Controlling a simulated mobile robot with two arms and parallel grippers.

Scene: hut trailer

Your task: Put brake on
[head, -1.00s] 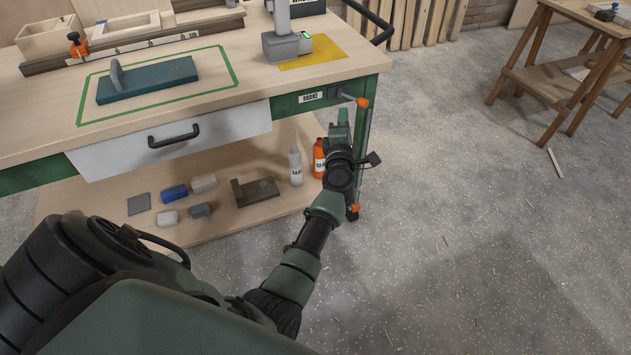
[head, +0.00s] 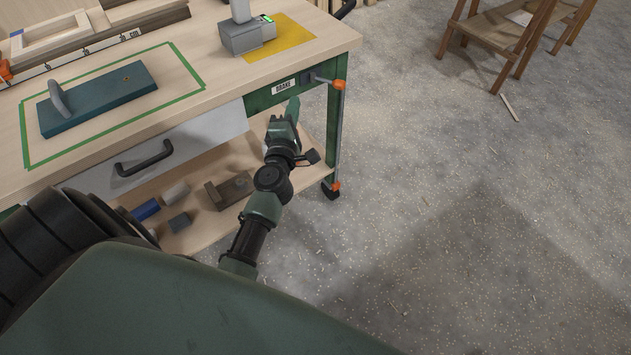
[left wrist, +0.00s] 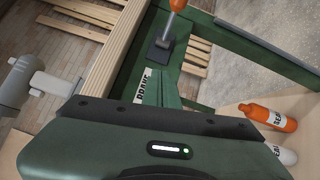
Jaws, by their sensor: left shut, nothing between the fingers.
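The brake lever has an orange knob (head: 339,85) and sticks out from a dark mount on the green end of the workbench (head: 258,100). A white BRAKE label (head: 284,87) is left of the mount. In the left wrist view the lever's orange knob (left wrist: 178,5) is at the top, above its dark mount (left wrist: 159,51), with the label (left wrist: 143,87) below. My left gripper (head: 294,101) is shut and empty, just below the label and left of the knob, apart from the lever. My right gripper is out of view.
A grey rod with an orange lower end (head: 335,186) runs down the bench leg to a caster. A drawer handle (head: 144,158) juts out at left. In the wrist view an orange bottle (left wrist: 268,117) stands on the lower shelf.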

